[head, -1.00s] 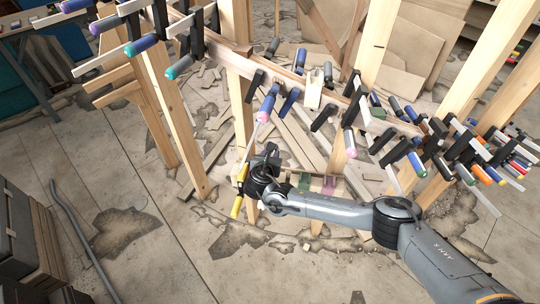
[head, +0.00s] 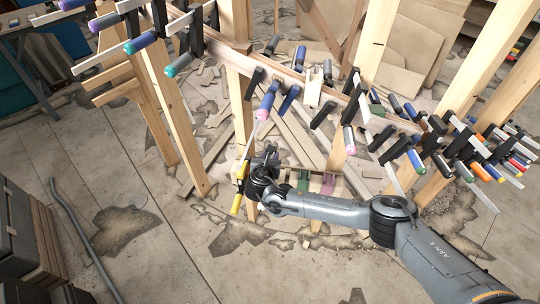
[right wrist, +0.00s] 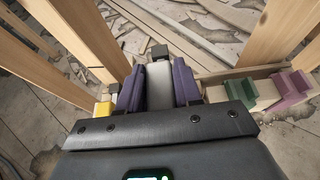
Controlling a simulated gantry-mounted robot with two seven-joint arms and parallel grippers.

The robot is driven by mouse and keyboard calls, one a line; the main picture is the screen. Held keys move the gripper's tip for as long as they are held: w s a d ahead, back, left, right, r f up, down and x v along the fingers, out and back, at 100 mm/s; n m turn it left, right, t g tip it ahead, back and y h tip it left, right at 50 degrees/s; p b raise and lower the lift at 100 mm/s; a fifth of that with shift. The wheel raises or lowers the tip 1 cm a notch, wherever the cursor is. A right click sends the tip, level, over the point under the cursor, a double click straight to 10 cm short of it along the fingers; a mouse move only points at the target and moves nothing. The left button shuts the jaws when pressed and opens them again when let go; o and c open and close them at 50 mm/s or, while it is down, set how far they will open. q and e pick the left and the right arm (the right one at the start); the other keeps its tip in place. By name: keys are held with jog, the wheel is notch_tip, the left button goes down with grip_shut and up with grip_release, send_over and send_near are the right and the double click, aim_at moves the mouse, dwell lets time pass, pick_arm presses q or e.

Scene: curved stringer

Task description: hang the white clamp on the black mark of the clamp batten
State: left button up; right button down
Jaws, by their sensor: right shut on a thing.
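My right gripper (head: 266,163) is low beside a wooden post in the head view. In the right wrist view its two purple-faced fingers (right wrist: 157,88) are closed on a pale grey-white piece, which I take to be the white clamp (right wrist: 159,82). A dark block shows at its far end. The clamp batten (right wrist: 264,71) runs behind the gripper, with a green clamp (right wrist: 246,92) and a pink clamp (right wrist: 290,90) to the right. I cannot make out the black mark, nor whether the white clamp touches the batten. My left gripper is out of view.
A yellow clamp (head: 239,192) stands close to the left of my right gripper. Above, the curved stringer (head: 285,72) carries several clamps whose handles and bars hang down near my arm. Wooden posts (head: 183,130) rise around it. Offcuts lie on the floor.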

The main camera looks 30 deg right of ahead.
jog(key=shift+w+p, duration=0.1)
jog(key=shift+p, duration=0.25)
dwell(0.4)
jog(key=shift+f, duration=0.3)
jog(key=shift+f, duration=0.3)
jog(key=shift+f+b, duration=0.7)
jog(key=shift+f, duration=0.45)
jog(key=shift+f, duration=0.3)
jog(key=shift+f+b, duration=0.95)
jog(key=shift+f, duration=0.25)
jog(key=shift+f, duration=0.2)
jog(key=shift+f, duration=0.3)
